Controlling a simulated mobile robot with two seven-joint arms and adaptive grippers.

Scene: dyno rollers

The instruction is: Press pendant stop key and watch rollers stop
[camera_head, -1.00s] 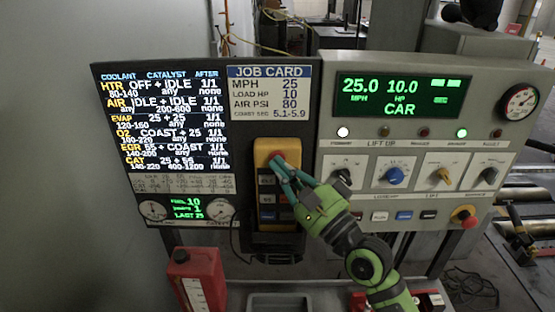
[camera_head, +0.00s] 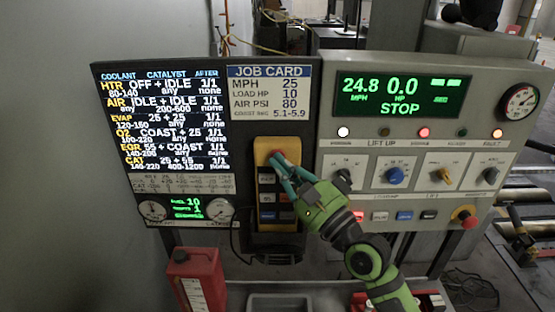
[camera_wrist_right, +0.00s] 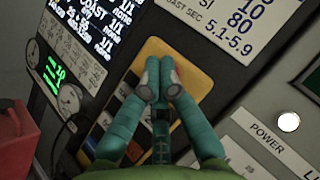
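The yellow pendant (camera_head: 263,148) hangs below the job card, with a red key (camera_head: 276,155) near its top and several darker keys below. My right gripper (camera_head: 277,160) is shut, with its teal fingertips at the red key, partly covering it. In the right wrist view the fingertips (camera_wrist_right: 159,78) are together against the pendant face (camera_wrist_right: 196,82) and hide the key; nothing is held between them. The green readout (camera_head: 400,97) shows 24.8 MPH, 0.0 HP and STOP. My left gripper is not in view.
The dark board with the status screen (camera_head: 160,120) is at left. The grey control panel (camera_head: 400,150) with knobs and a red mushroom button (camera_head: 465,214) is at right. A red container (camera_head: 194,280) and a grey tray (camera_head: 280,303) stand below.

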